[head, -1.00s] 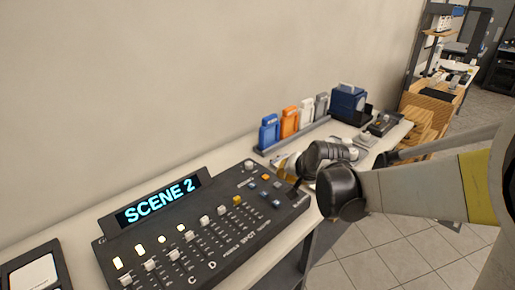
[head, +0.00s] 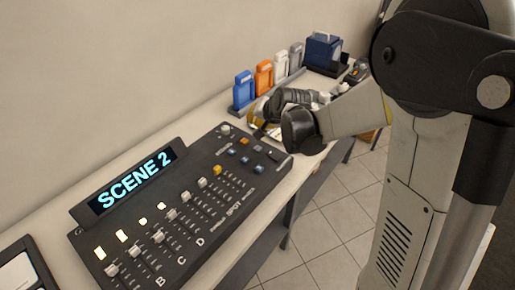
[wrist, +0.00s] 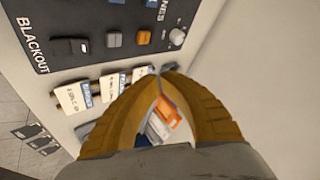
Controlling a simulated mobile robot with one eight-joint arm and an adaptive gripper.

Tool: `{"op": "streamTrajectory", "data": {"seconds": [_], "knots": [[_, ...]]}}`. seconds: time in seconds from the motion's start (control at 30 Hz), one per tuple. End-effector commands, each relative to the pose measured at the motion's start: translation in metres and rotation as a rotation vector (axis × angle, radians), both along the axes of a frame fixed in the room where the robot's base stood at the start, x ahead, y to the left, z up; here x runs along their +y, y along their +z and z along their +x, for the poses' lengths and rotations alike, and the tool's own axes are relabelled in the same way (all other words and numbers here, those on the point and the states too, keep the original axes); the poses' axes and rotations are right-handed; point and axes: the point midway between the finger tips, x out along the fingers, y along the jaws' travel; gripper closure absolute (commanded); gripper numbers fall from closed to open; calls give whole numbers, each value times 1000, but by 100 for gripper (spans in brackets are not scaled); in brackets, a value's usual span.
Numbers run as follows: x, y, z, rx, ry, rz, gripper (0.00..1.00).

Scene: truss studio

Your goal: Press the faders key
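The dark control console (head: 190,168) lies on the bench, its raised display (head: 133,182) reading "SCENE 2". Near its far end are small keys: an orange key (head: 244,141) and several blue ones, such as this blue key (head: 232,152). Their labels are too small to read in the head view, so I cannot tell which is the faders key. My gripper (head: 260,118) is beyond the console's far end, apart from the keys. In the wrist view, its yellow-brown fingertips (wrist: 161,70) meet, with nothing held.
A white knob (wrist: 178,36) is at the console's corner. Labelled cards (wrist: 73,97) lie beside the console. Blue, orange (head: 264,77), white and grey packs stand in a rack near the wall. The console's top is clear of loose objects.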

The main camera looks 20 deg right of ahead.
Motion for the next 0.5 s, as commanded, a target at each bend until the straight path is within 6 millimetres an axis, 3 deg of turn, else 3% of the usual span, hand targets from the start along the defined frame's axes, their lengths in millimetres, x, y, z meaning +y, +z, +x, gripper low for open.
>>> {"op": "streamTrajectory", "data": {"seconds": [0.5], "knots": [[0, -68, 0, 0, 0, 0, 100]]}}
